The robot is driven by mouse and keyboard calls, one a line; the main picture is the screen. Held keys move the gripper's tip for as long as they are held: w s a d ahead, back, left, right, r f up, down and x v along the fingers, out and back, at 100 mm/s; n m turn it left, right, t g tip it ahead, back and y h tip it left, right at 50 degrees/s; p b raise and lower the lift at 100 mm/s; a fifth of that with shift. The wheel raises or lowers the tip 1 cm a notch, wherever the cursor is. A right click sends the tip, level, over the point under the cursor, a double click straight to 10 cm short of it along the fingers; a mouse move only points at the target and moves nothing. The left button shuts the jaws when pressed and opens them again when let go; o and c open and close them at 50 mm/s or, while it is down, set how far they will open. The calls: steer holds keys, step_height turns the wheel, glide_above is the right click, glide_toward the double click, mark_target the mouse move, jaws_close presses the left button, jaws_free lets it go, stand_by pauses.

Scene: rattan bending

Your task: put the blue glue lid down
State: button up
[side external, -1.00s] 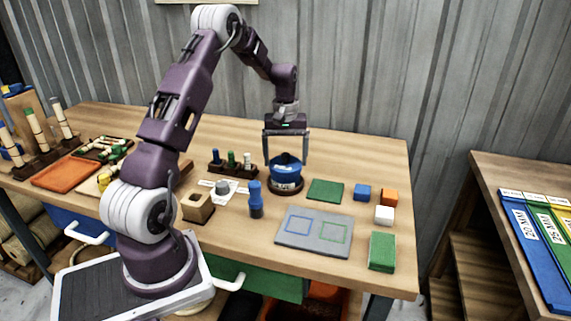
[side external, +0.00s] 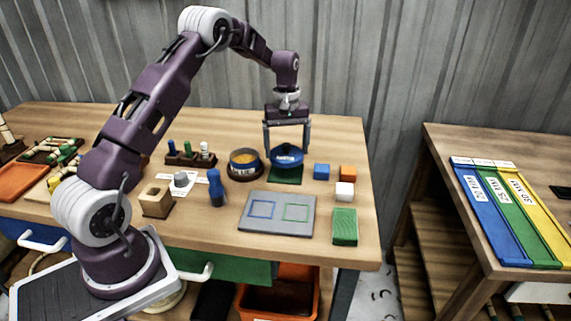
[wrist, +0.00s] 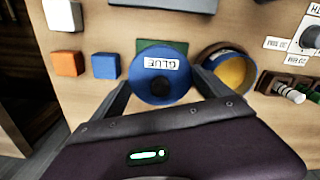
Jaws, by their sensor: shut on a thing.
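The blue glue lid (side external: 286,155) is between the fingers of my gripper (side external: 287,150), which is shut on it. The lid is over the flat green mat (side external: 287,177); I cannot tell whether it touches the mat. In the wrist view the lid (wrist: 158,82) shows its white GLUE label and a dark knob, with my gripper (wrist: 162,84) on both sides of it. The glue pot (side external: 245,167) stands uncovered just left of the mat, with yellow glue inside; it also shows in the wrist view (wrist: 232,72).
Blue (side external: 321,171), orange (side external: 348,173) and white (side external: 345,191) blocks sit right of the mat. A grey board (side external: 277,229) with two outlined squares lies in front, beside a green block (side external: 344,227). A blue bottle (side external: 216,189) stands left of the board.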

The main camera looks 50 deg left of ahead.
mark_target(286, 153)
steer(key=shift+f, duration=2.4)
steer(key=shift+f, duration=0.1)
steer(key=o, duration=1.1)
step_height(286, 153, up, 12)
steer(key=shift+r, duration=0.25)
steer(key=s+d+r+m+t, duration=0.3)
steer(key=s+d+r+m, duration=0.2)
steer(key=s+d+r, duration=0.75)
steer(key=s+d+m+t, duration=0.1)
steer(key=s+d+m, duration=0.1)
steer(key=s, duration=0.4)
steer(key=s+d+m, duration=0.3)
steer(key=s, duration=0.4)
steer(key=s+d+m+t, duration=0.1)
steer(key=s+d+m, duration=0.1)
steer(key=s, duration=0.5)
steer(key=shift+s+d+m+t, duration=0.15)
steer(key=shift+d+m+t, duration=0.15)
steer(key=shift+d, duration=0.55)
